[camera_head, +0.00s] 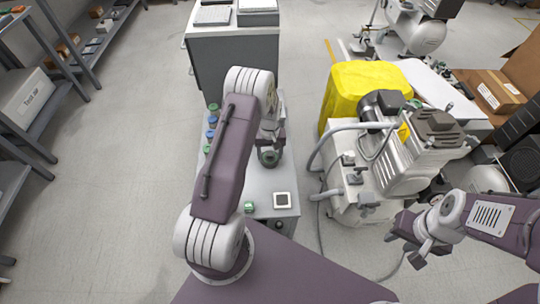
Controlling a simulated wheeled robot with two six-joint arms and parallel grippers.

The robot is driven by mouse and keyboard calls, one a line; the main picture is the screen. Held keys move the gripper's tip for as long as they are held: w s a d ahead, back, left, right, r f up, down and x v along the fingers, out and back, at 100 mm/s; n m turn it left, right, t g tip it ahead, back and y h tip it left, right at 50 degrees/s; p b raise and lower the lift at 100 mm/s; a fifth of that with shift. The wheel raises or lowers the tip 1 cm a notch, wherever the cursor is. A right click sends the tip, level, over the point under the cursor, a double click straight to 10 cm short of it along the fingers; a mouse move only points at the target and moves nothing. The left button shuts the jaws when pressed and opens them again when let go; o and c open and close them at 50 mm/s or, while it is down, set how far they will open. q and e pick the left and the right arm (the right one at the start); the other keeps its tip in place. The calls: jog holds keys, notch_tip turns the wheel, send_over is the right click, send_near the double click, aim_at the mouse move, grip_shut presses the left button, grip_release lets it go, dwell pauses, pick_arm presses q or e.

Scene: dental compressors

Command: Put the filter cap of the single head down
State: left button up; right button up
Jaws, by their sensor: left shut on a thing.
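My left gripper (271,136) reaches down over the narrow grey table and is shut on a dark round cap (268,158), which looks like the filter cap. My arm hides part of the gripper, and I cannot tell whether the cap touches the tabletop (262,186). A compressor (395,160) with a pale body and dark motor parts stands right of the table. I cannot tell whether it is the single head. My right gripper (407,249) is open and empty, in front of this compressor.
Small green and blue parts (211,120) line the table's left edge. A green piece (249,207) and a white square device (282,200) lie near its front. A yellow-covered thing (345,92) stands behind the compressor. Shelves (30,160) stand at left; the floor between is clear.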

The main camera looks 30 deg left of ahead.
pick_arm(q)
jog(key=o, duration=1.3)
